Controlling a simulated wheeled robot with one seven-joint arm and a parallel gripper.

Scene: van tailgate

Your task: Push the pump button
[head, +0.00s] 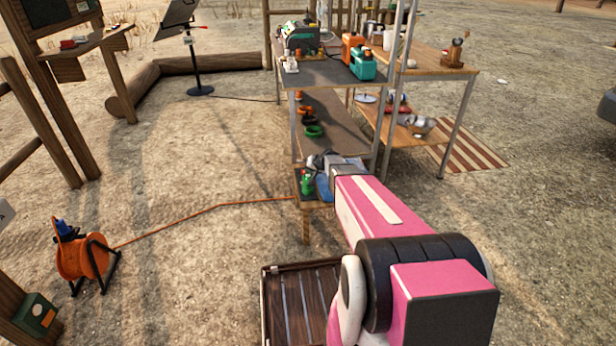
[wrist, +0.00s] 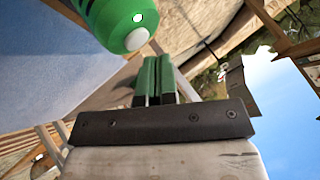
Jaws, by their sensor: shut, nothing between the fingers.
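In the wrist view a green rounded body (wrist: 108,14) with a white round button (wrist: 137,39) at its end shows at the top. It looks like the pump, and its far part is cut off by the frame. My gripper (wrist: 155,62) is shut, its green fingers together and empty. The fingertips lie just below and right of the white button in the picture; I cannot tell whether they touch it. In the head view a small green item (head: 307,183) stands on the low wooden stand, beside the end of my pink arm. The button is too small to make out there.
A blue object (head: 323,188) is close beside the green item, and a large blue surface (wrist: 45,75) fills the wrist view's left. Shelving with metal posts (head: 385,130) stands behind. An orange cable (head: 215,207) runs to a reel (head: 82,258).

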